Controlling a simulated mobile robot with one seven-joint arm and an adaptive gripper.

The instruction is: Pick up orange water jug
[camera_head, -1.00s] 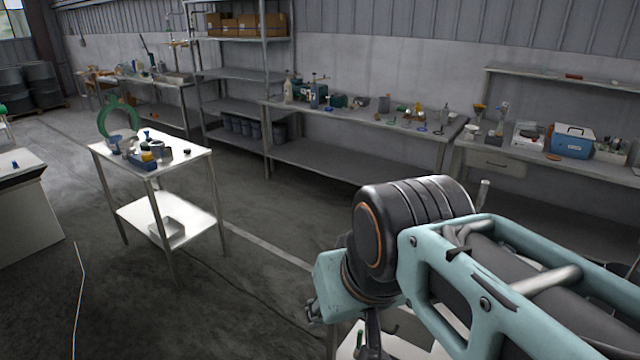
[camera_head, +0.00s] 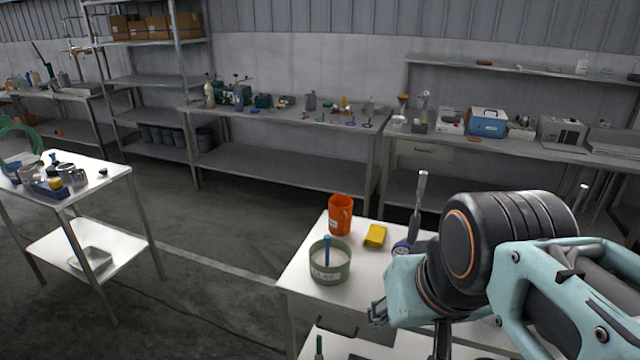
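The orange jug (camera_head: 340,215) stands upright near the back left corner of a white-topped table (camera_head: 301,274). Its handle faces right. A green tub (camera_head: 330,262) with a blue-handled tool in it stands just in front of the jug. A yellow block (camera_head: 375,235) lies to the jug's right. My gripper (camera_head: 377,312) shows only in small part at the left end of my arm, right of and below the jug in the picture. It is apart from the jug. Its fingers are too small and hidden to tell whether they are open.
My arm covers the table's right part. A tool with an upright grey shaft (camera_head: 419,200) stands right of the yellow block. A white cart (camera_head: 100,180) with several items is at the left. A long bench (camera_head: 280,113) runs along the wall. Floor between is clear.

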